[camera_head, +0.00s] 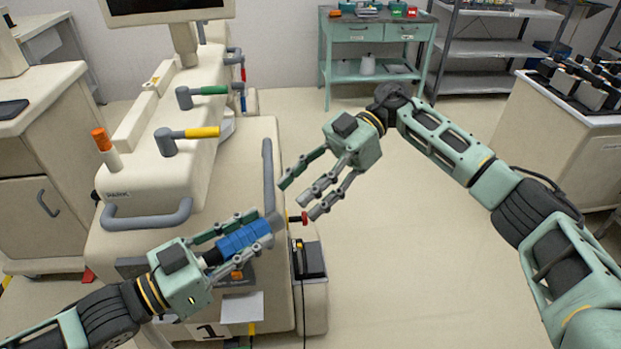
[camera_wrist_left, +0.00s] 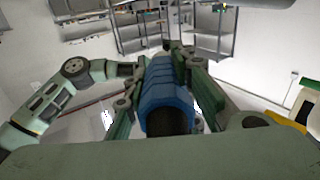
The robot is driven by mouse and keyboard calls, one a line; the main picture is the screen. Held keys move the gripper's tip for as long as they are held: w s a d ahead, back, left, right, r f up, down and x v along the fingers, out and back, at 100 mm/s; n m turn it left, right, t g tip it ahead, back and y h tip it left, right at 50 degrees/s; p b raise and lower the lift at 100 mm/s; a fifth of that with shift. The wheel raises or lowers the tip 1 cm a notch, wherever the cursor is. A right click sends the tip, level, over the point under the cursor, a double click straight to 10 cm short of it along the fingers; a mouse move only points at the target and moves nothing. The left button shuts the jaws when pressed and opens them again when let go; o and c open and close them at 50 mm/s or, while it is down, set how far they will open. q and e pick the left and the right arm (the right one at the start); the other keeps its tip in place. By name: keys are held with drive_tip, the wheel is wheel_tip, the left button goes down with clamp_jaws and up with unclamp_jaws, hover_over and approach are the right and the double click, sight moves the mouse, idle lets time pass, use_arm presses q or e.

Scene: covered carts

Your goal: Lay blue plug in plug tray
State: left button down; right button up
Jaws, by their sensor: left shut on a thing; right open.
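The blue plug (camera_head: 244,238) is a ribbed blue cylinder with a dark end. My left gripper (camera_head: 249,240) is shut on it and holds it in front of the lower part of the cream machine. In the left wrist view the blue plug (camera_wrist_left: 168,97) lies lengthwise between the fingers, with its dark round end toward the camera. My right gripper (camera_head: 303,197) is open and empty, above and to the right of the left one, with its fingers pointing down and left. I cannot make out the plug tray for certain.
The cream machine (camera_head: 150,190) has levers with green (camera_head: 214,90) and yellow (camera_head: 202,132) grips. A teal workbench (camera_head: 375,32) and grey shelves (camera_head: 492,50) stand at the back. A cart (camera_head: 575,145) carries dark items at right. The middle floor (camera_head: 420,240) is clear.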

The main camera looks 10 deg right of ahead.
sight(273, 215)
use_arm(q)
drive_tip(key=shift+r, duration=0.1)
use_arm(e)
drive_tip(key=x, duration=0.9)
drive_tip(key=shift+s+a, duration=0.2)
drive_tip(key=shift+a, duration=0.1)
clamp_jaws()
use_arm(q)
drive_tip(key=c, duration=1.4)
unclamp_jaws()
drive_tip(key=shift+a, duration=0.1)
